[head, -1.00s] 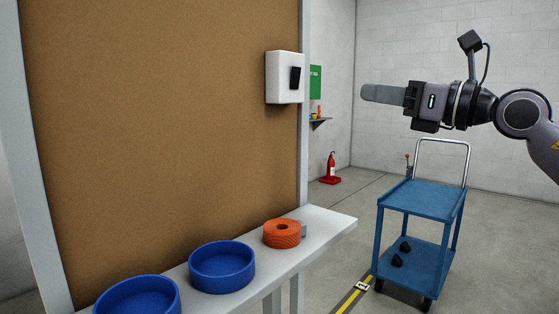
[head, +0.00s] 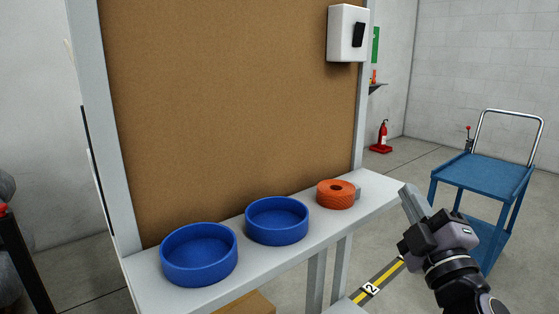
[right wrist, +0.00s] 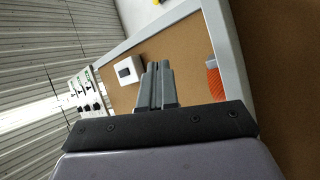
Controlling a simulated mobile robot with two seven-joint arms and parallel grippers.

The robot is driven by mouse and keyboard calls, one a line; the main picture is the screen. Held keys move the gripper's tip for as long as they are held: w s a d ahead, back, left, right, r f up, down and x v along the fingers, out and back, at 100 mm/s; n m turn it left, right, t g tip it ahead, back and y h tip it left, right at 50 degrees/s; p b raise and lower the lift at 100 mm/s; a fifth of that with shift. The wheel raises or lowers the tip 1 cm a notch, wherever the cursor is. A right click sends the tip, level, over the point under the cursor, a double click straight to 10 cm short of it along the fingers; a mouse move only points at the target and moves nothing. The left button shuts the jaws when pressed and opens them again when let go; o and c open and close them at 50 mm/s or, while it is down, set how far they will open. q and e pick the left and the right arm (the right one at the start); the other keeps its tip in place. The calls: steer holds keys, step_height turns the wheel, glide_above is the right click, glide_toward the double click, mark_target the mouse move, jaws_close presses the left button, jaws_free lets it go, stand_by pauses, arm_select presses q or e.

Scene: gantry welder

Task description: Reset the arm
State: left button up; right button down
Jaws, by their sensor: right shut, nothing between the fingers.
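My right arm comes in at the lower right of the head view. Its gripper (head: 413,203) is shut and empty, with the fingers pointing up and left, close to the right end of the shelf in the picture. In the right wrist view the two grey fingers of the right gripper (right wrist: 158,84) lie side by side with nothing held. Behind them are a corkboard (right wrist: 190,60) and a white box with a dark front (right wrist: 129,70). My left gripper is not in view.
The white shelf (head: 300,238) holds two blue bowls (head: 198,254) (head: 277,221) and an orange ring-shaped roll (head: 336,195). A white box with a black switch (head: 348,33) is on the board's right edge. A blue cart (head: 484,175) stands behind my right gripper.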

steer(key=s+d+f+m+g+h, duration=0.2)
steer(key=s+f+m+g, duration=0.3)
steer(key=f, duration=0.7)
steer(key=s+d+f+m+g+h, duration=0.2)
steer(key=s+f+m+g, duration=0.35)
steer(key=f, duration=0.55)
steer(key=s+a+f+m+g+y, duration=0.1)
steer(key=s+f+g, duration=0.4)
steer(key=s, duration=0.5)
steer(key=s+a+f+m+g+y, duration=0.1)
steer(key=s+f+g, duration=0.2)
steer(key=s+f, duration=0.5)
steer(key=w+a+f+t+y, duration=0.2)
steer(key=w+a+f+t, duration=0.3)
steer(key=w+t, duration=0.1)
step_height(320, 180, up, 13)
steer(key=d+p, duration=0.1)
steer(key=p, duration=1.4)
steer(key=shift+s+d+t, duration=0.25)
steer(key=shift+d+t, duration=0.1)
steer(key=shift+d, duration=0.05)
steer(key=shift+n, duration=0.25)
